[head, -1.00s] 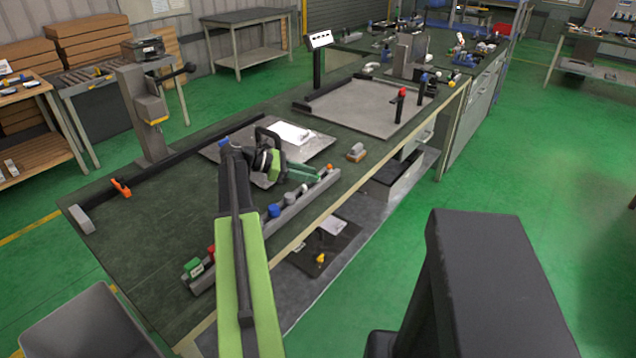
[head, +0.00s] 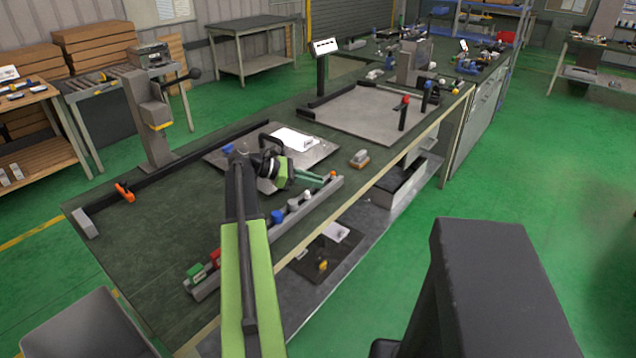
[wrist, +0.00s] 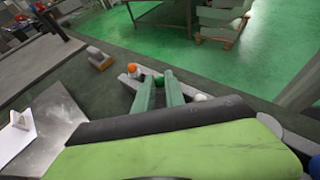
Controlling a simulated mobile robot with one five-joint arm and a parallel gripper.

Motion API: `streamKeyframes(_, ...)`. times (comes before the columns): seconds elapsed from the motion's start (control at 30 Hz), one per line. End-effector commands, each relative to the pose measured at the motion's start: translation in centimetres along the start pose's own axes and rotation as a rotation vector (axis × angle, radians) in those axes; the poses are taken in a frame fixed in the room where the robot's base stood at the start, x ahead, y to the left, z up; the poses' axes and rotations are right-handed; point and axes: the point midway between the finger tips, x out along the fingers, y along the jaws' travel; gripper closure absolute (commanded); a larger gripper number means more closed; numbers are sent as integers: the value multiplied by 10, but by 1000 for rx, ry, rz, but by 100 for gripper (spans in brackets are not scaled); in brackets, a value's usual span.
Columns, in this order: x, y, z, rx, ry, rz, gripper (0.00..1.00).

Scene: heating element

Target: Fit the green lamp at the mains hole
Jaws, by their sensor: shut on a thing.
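My gripper (head: 314,178) is over the far end of a long grey rail on the bench. Its two pale green fingers also show in the wrist view (wrist: 161,92). They are shut on the green lamp (wrist: 158,80), a small dark green piece between the fingertips. The lamp is right at the rail, and I cannot tell whether it is clear of it. I cannot make out the mains hole. A grey plate (head: 225,158) with a white sheet lies behind my gripper, partly hidden by my arm.
The grey rail (head: 240,258) holds red, blue, white and orange pieces, with another green piece (head: 195,272) at its near end. An orange lamp (wrist: 132,68) is close beside my fingers. A tan-and-grey block (head: 360,158) lies to the right.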

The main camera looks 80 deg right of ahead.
Motion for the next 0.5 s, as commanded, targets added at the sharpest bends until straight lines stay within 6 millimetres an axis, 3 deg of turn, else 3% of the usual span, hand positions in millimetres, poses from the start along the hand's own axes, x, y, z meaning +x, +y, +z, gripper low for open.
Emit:
streamKeyframes(0.3,-19,0,46,-1,-1,1,100)
streamKeyframes(0.5,-74,8,51,-2,-2,4,100)
